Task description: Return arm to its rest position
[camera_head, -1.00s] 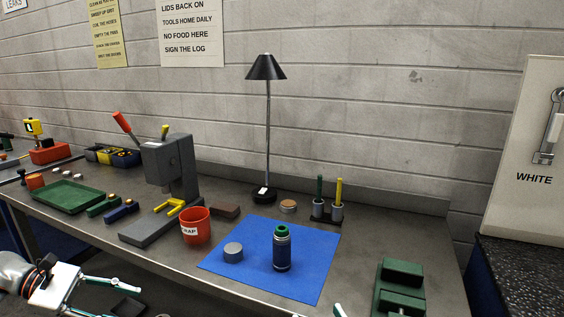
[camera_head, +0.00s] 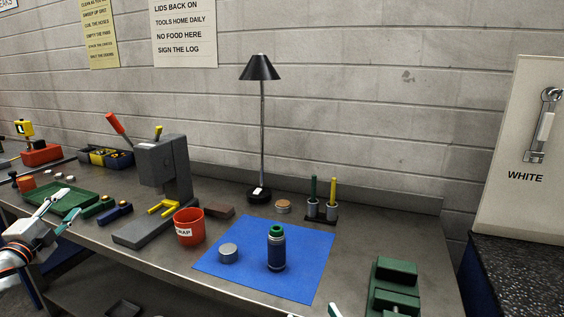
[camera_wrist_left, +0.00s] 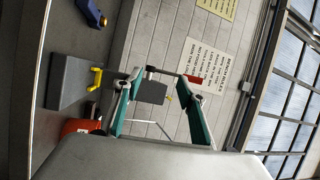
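My left gripper (camera_head: 73,201) is at the left of the head view, over the front edge of the bench near the green tray. Its two fingers are spread, with nothing between them. In the left wrist view the fingers (camera_wrist_left: 158,75) are also apart and empty, with the drill press and wall beyond. Only the two fingertips of my right gripper (camera_head: 314,312) show at the bottom edge of the head view. They stand apart; the rest of it is out of view.
The bench holds a green tray (camera_head: 72,205), a grey press (camera_head: 158,165), a red scrap cup (camera_head: 189,232), a black lamp (camera_head: 262,130), a dark bottle (camera_head: 277,252) and a grey disc (camera_head: 228,253) on a blue mat (camera_head: 310,265), and a green vise (camera_head: 393,285).

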